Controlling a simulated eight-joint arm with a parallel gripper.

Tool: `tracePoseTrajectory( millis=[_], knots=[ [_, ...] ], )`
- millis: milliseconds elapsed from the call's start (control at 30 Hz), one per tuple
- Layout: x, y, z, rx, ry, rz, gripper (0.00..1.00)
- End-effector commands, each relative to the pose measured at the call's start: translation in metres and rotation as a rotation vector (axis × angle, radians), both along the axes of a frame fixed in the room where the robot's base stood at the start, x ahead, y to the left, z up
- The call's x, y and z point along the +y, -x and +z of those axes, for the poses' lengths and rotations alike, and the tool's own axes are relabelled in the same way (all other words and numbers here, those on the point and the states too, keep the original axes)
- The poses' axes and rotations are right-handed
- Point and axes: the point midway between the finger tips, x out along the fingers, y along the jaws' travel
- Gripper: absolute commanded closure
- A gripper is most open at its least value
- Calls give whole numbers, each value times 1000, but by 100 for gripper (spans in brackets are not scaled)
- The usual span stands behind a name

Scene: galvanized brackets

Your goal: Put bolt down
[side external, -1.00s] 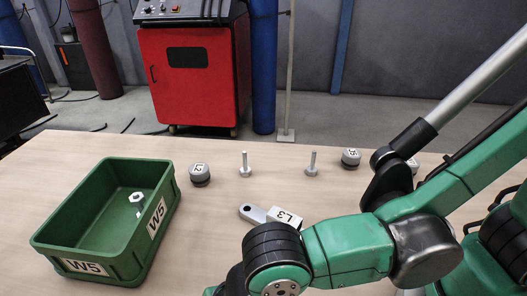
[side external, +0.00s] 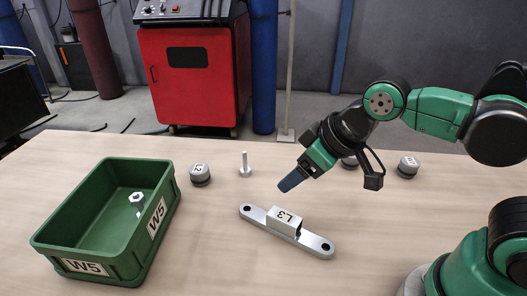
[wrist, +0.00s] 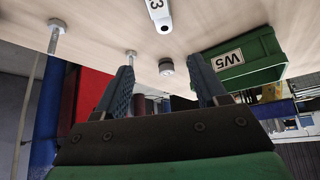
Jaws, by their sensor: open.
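One bolt (side external: 245,165) stands upright on its head, shank up, on the table behind the bracket. A second standing bolt (wrist: 55,36) shows at the left of the wrist view; in the side view it is hidden by my arm. Another bolt (side external: 137,202) is in the green bin (side external: 108,262) labelled W5. My gripper (side external: 291,181) is above the table, behind the bracket and right of the visible standing bolt. In the wrist view my gripper (wrist: 165,80) has its two fingers spread, with nothing held between them.
A flat metal bracket (side external: 316,246) with a block marked L3 lies mid-table. A round grey knob marked L2 (side external: 199,174) stands between bin and bolt. Another knob (side external: 349,162) is partly behind my arm, and one more (side external: 408,166) is farther right. The front table is clear.

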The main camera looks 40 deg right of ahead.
Motion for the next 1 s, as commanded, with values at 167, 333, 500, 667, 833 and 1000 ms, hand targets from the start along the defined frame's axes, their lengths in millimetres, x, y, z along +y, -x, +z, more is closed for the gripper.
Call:
tracePoseTrajectory(
  millis=[167, 333, 500, 667, 833, 1000],
  knots=[
    [-55, 0, 1, -45, -17, -249, 29],
    [-65, 1, 1, -54, -20, -294, 29],
    [-64, 1, 1, -53, -20, -291, 29],
    [-63, 1, 1, -51, -20, -284, 29],
    [-40, -6, -2, 7, -24, -137, 29],
    [21, -15, -12, 120, -58, 267, 29]
  ],
)
